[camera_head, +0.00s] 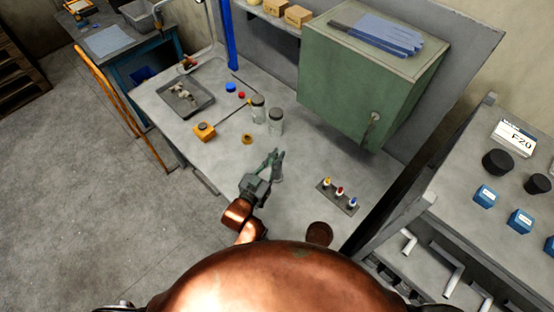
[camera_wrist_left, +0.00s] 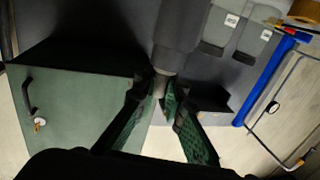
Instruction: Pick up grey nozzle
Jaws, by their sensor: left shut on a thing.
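My left gripper (camera_head: 275,160) is above the grey workbench and shut on a grey piece, which looks like the grey nozzle (camera_head: 278,172). In the left wrist view the dark grey nozzle (camera_wrist_left: 178,30) extends away from the fingers. Its narrower, lighter end (camera_wrist_left: 160,84) sits between the green-padded fingertips (camera_wrist_left: 163,100). In the head view the gripper partly hides the nozzle, and I cannot tell whether it touches the bench. My right gripper is not in view.
A small rack (camera_head: 337,197) with yellow, red and blue-tipped pieces lies right of the gripper. Two glass jars (camera_head: 275,121) stand behind it. A green cabinet (camera_head: 350,80) stands behind right.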

